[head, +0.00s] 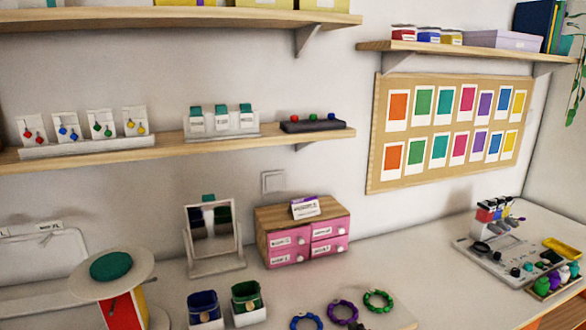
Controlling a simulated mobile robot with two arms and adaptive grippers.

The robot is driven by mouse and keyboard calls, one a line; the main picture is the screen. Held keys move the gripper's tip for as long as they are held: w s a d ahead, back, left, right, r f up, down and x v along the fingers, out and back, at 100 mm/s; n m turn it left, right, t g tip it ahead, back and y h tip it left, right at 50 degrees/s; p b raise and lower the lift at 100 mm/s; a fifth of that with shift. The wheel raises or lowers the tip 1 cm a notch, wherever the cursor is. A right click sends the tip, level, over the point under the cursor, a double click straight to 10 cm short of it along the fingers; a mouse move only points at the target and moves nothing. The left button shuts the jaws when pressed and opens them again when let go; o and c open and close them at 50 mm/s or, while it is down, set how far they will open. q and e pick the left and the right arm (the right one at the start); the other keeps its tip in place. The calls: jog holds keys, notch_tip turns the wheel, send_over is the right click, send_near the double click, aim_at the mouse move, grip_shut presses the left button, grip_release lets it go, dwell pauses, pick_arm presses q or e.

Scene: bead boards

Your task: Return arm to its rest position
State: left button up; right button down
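Neither of my arms nor grippers shows in the head view. A white worktop (400,260) runs along the wall. Blue, purple and green bead bracelets lie at its front middle: the blue one (306,322), the purple one (342,312) and the green one (378,301).
A pink drawer box (288,246), a mirror stand (214,240), two small boxes (205,310) (248,303) and a round stand (112,272) occupy the left and middle. A grey tray of tools (505,257) is at right. Wooden shelves (170,140) overhang. The worktop's right middle is clear.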

jog(key=s+f+n+g+h, duration=0.1)
jog(key=s+f+n+g, duration=0.3)
jog(key=s, duration=0.5)
jog(key=s+f+n+g+h, duration=0.15)
jog(key=s+f+n, duration=0.3)
jog(key=s, duration=0.45)
jog(key=s+d+r+n+g+h, duration=0.1)
jog(key=s+d+n+g+h, duration=0.15)
jog(key=s, duration=0.55)
jog(key=s+d+n+g+h, duration=0.1)
jog(key=s+d+n+g, duration=0.15)
jog(key=s, duration=0.65)
notch_tip(320, 180, down, 25)
jog(key=n, duration=0.1)
jog(key=s+d+f+g, duration=0.1)
jog(key=s+d+f, duration=0.1)
jog(key=s+f, duration=1.5)
jog(key=shift+s+d+f+g, duration=0.25)
jog(key=shift+s+d+g, duration=0.1)
jog(key=shift+s+d, duration=0.05)
